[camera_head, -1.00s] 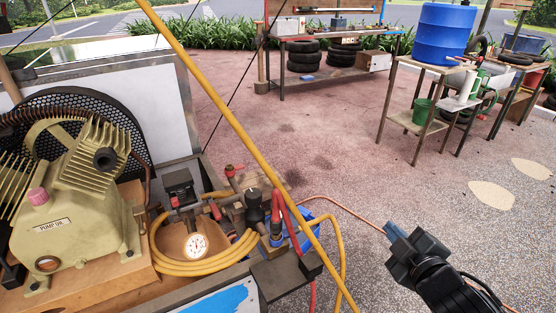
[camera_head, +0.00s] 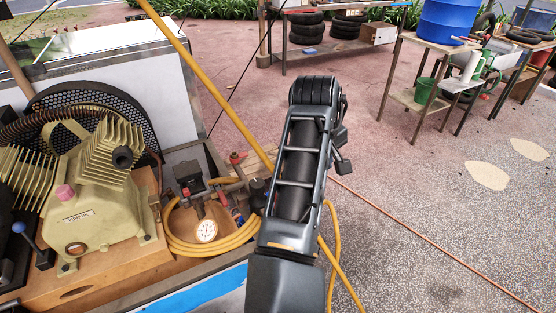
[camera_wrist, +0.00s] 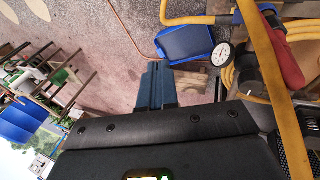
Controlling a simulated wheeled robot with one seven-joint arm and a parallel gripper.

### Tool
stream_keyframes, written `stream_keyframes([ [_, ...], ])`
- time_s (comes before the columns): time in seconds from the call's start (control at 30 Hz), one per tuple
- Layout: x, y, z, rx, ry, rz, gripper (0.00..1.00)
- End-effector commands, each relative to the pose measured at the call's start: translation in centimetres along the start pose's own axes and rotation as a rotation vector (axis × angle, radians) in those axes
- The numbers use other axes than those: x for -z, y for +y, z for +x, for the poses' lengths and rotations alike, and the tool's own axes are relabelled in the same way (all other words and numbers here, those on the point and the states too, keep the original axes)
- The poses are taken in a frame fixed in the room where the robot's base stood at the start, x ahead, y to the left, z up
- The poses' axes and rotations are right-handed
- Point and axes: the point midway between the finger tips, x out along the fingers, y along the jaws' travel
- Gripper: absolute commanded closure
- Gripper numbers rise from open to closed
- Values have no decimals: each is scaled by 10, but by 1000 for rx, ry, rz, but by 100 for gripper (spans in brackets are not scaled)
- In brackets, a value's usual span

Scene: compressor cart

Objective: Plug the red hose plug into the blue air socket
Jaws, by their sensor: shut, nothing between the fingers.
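My gripper (camera_wrist: 156,84) shows in the wrist view as two blue fingers pressed together, empty. A thick red piece (camera_wrist: 282,55) at the right of that view may be the red hose or its plug; I cannot tell which. A small blue part (camera_wrist: 268,8) shows above it, but I cannot tell if it is the blue air socket. In the head view my arm covers the cart corner where the red hose was, so plug and socket cannot be made out there. My fingers are also hidden in that view.
The compressor (camera_head: 95,210) fills the cart's left side. A yellow hose (camera_head: 180,245) coils around a pressure gauge (camera_head: 206,231). A yellow bar (camera_head: 205,80) slants across the front. A blue tray (camera_wrist: 187,43) lies just beyond my fingers. Workbenches stand farther back, with open paving between.

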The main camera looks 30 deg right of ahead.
Motion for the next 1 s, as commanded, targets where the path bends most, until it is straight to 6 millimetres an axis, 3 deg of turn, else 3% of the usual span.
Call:
stream_keyframes([
  [0.03,7,-23,-17,81,-25,-12,100],
  [0.1,10,-48,-30,172,-63,-31,100],
  [0.3,12,-95,-58,334,-129,-81,100],
  [0.57,11,-106,-56,364,-142,-91,100],
  [1.0,4,-122,-12,362,-139,-90,100],
])
